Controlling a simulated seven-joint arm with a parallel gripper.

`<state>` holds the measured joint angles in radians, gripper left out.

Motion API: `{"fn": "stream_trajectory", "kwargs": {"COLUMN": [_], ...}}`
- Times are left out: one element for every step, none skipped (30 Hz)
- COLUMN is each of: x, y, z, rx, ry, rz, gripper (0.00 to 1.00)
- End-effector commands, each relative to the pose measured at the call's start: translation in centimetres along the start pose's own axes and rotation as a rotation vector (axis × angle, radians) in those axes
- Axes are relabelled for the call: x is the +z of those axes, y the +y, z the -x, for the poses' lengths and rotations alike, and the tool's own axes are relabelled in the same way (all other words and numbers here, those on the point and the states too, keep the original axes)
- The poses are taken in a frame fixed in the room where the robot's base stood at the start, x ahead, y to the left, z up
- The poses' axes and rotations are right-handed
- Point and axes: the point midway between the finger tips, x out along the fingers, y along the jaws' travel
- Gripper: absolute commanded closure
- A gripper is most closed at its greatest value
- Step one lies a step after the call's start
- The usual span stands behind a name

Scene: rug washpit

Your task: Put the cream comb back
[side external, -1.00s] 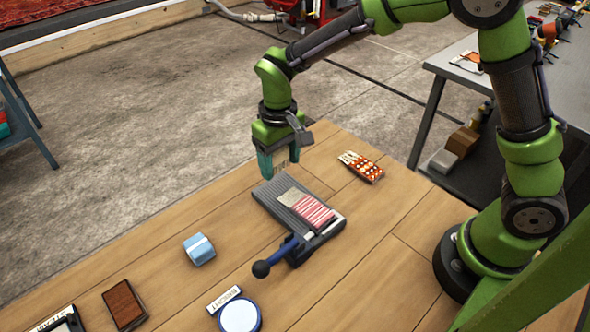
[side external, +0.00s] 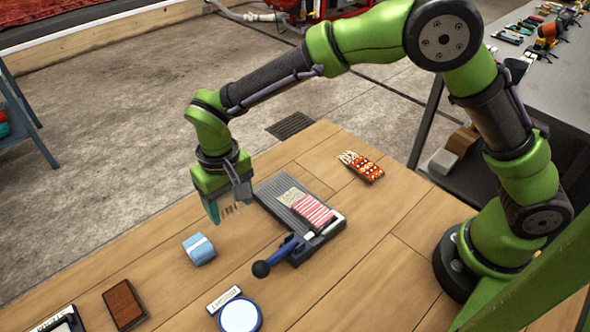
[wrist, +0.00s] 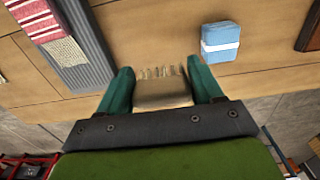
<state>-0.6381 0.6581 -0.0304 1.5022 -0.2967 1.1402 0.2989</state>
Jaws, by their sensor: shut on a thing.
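My gripper (side external: 230,211) has teal fingers and is shut on the cream comb, holding it off the wooden table. In the wrist view, the cream comb (wrist: 162,92) sits between both fingers (wrist: 163,88), its teeth pointing away from the palm. In the side external view, the comb (side external: 232,208) is small and partly hidden by the fingers. My gripper is left of the grey ridged board (side external: 272,192), above and behind the light blue block (side external: 199,249).
A red-and-white striped piece (side external: 313,211) lies on the board, which has a blue lever with a black knob (side external: 261,269). An orange dotted comb-like item (side external: 366,171) lies behind it. A brown block (side external: 124,305), a white label (side external: 223,299) and a round blue-rimmed dish (side external: 239,316) stand in front.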

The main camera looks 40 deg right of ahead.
Motion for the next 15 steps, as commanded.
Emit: {"fn": "stream_trajectory", "kwargs": {"x": [0.0,0.0,0.0,0.0,0.0,0.0,0.1,0.1,0.1,0.1,0.1,0.0,0.0,0.0,0.0], "y": [0.0,0.0,0.0,0.0,0.0,0.1,0.1,0.1,0.1,0.1,0.1,0.1,0.1,0.1,0.0], "z": [-0.8,-1.0,-1.3,-1.6,-1.9,-2.4,-2.8,-3.3,-3.9,-4.3,-4.7,-5.0,-5.2,-5.3,-5.3], "rx": [0.001,0.000,0.000,0.000,0.000,0.001,0.001,0.001,0.001,0.001,0.001,0.000,0.000,0.000,-0.001], "ry": [-0.001,0.000,0.000,0.001,0.000,-0.001,-0.002,-0.002,-0.002,-0.002,-0.002,0.000,0.001,0.001,0.001], "rz": [0.001,0.001,0.000,0.001,0.001,0.000,0.000,0.000,0.000,0.001,0.001,0.001,0.001,0.001,0.000], "gripper": [0.59,0.59,0.59,0.59,0.59,0.59,0.59,0.59,0.59,0.59,0.59,0.59,0.59,0.59,0.59]}}
